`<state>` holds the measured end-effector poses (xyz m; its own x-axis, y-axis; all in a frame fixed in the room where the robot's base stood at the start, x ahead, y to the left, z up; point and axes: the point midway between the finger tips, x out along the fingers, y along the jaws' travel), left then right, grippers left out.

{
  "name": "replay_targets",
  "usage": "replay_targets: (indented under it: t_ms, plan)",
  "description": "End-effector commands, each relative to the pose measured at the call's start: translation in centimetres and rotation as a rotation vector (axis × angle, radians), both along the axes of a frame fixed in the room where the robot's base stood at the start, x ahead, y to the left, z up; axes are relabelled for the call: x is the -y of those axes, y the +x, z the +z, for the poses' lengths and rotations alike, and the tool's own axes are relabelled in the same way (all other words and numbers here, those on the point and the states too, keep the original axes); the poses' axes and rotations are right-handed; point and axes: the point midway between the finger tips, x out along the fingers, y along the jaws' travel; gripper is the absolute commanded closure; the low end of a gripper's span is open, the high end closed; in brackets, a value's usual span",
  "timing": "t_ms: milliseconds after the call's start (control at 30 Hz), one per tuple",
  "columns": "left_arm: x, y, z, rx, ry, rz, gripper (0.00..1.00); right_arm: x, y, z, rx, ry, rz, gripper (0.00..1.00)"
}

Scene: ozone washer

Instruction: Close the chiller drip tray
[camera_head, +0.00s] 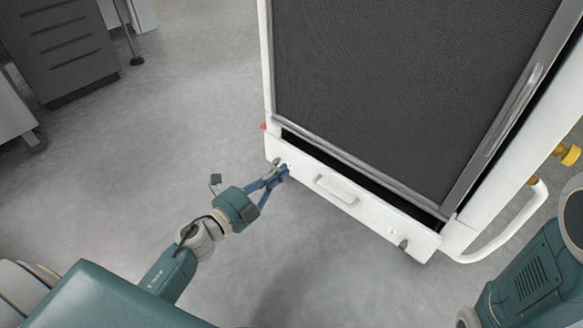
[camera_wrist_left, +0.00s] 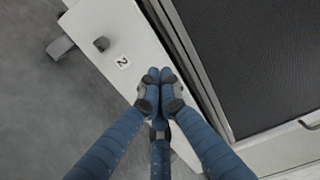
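The chiller drip tray (camera_head: 372,208) is the long white drawer front with a bar handle (camera_head: 336,190), low on the chiller. It stands out from the chiller body, with a dark gap along its upper edge. My left gripper (camera_head: 279,172) is at the tray's left end, left of the bar handle. In the left wrist view, my left gripper's blue fingertips (camera_wrist_left: 158,76) are together with nothing visible between them, over the white tray front (camera_wrist_left: 112,22). I cannot tell whether they touch it. My right gripper is not in view.
The chiller's dark mesh panel (camera_head: 400,80) rises behind the tray. A white curved pipe (camera_head: 510,232) and a yellow fitting (camera_head: 567,154) are at its right. A grey drawer cabinet (camera_head: 62,45) stands at the back left. The floor left of the chiller is clear.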

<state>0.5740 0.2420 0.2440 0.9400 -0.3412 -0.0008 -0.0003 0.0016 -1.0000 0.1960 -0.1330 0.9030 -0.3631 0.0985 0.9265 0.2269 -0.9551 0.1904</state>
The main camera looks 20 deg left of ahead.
Motion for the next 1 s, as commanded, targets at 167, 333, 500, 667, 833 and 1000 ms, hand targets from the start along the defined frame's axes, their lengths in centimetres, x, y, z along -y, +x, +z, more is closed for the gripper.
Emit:
replay_targets:
  t_ms: [167, 333, 500, 667, 833, 1000]
  plan:
    - [1.0, 2.9, -0.1, 0.004, 0.002, -0.001, 1.0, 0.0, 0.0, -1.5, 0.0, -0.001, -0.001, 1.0]
    - [1.6, 4.3, 0.0, 0.001, -0.001, -0.001, 1.0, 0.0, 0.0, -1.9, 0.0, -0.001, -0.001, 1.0]
    - [1.7, 4.6, 0.1, 0.001, 0.0, 0.001, 1.0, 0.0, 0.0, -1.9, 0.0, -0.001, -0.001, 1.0]
    - [1.7, 4.6, 0.1, 0.001, -0.001, 0.0, 1.0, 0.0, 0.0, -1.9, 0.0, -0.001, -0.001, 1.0]
    - [1.9, 5.4, 0.2, 0.001, -0.004, 0.001, 1.0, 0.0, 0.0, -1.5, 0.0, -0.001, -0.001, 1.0]
    - [3.0, 8.4, 0.3, 0.001, -0.004, 0.0, 1.0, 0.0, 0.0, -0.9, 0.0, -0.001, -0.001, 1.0]
